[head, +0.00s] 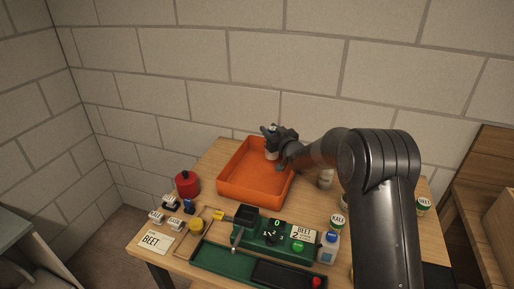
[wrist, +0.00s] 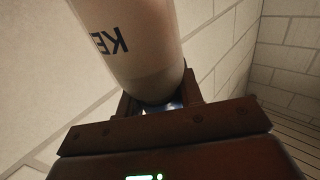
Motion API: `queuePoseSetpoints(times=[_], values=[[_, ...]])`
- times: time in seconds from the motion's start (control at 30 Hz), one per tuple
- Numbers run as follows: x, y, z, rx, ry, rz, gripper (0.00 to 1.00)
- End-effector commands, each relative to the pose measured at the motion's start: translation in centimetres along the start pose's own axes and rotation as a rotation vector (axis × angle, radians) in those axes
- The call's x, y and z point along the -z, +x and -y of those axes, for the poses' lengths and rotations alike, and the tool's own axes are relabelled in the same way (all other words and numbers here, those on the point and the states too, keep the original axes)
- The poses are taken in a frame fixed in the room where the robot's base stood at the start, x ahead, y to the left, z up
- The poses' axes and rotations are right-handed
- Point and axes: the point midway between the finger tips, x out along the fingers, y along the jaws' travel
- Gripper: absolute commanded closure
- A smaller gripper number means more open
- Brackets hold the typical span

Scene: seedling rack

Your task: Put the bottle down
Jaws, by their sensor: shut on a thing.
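A white bottle (wrist: 135,45) with dark letters, partly readable as "KE", fills the upper middle of the wrist view. My gripper (wrist: 158,106) is shut on it, with a jaw on each side near its rounded end. In the head view my gripper (head: 275,133) is at the back right of the orange tray (head: 247,199), and a small pale part of the bottle (head: 271,154) shows under it. I cannot tell whether the bottle touches the tray floor. My arm and gripper hide most of the bottle there.
The orange tray's visible floor is bare at left and front. A red container (head: 187,184) stands left of it. A green device (head: 262,234) with a dial is in front. Labelled jars (head: 338,222) and a blue-capped bottle (head: 328,248) stand at right, near my arm. A block wall is close behind.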

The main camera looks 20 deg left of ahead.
Motion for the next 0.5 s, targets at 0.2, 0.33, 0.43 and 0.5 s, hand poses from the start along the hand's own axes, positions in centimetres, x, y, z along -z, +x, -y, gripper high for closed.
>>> queuePoseSetpoints(times=[0.2,0.33,0.43,0.5], values=[[-2.6,3.2,3.1,0.002,0.000,-0.001,1.00],[-3.2,4.0,3.8,0.000,-0.001,-0.002,1.00],[-3.7,4.2,4.0,-0.001,0.000,-0.001,1.00],[-4.4,4.2,4.0,-0.001,0.000,0.001,1.00]])
